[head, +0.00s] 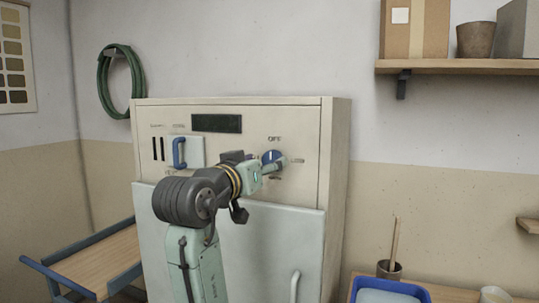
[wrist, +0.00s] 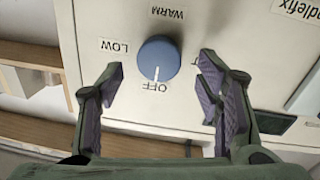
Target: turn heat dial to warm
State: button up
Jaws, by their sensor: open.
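The heat dial (head: 271,156) is a round blue knob on the upper right of the cream cabinet's front panel. In the wrist view the dial (wrist: 160,58) shows upside down, and its white pointer line points to the OFF label (wrist: 155,87). The LOW label (wrist: 114,46) and the WARM label (wrist: 165,12) are also readable; another label is mostly hidden behind a finger. My gripper (wrist: 161,73) is open, with one finger on each side of the dial and visible gaps between. In the head view my gripper (head: 272,167) partly covers the dial's lower part.
The cabinet (head: 335,150) also carries a dark display (head: 217,123) and a blue handle (head: 179,153) left of my arm. Its pale door (head: 270,245) is below. A wooden shelf (head: 470,66) hangs at upper right. A blue-rimmed tray (head: 390,285) is at lower right.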

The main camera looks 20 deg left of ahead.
aim_at(270, 161)
jog(key=shift+w+d+p, duration=0.15)
jog(key=shift+w+p, duration=0.2)
jog(key=shift+w, duration=1.2)
jog(key=c, duration=1.2)
jog(key=shift+o, duration=0.2)
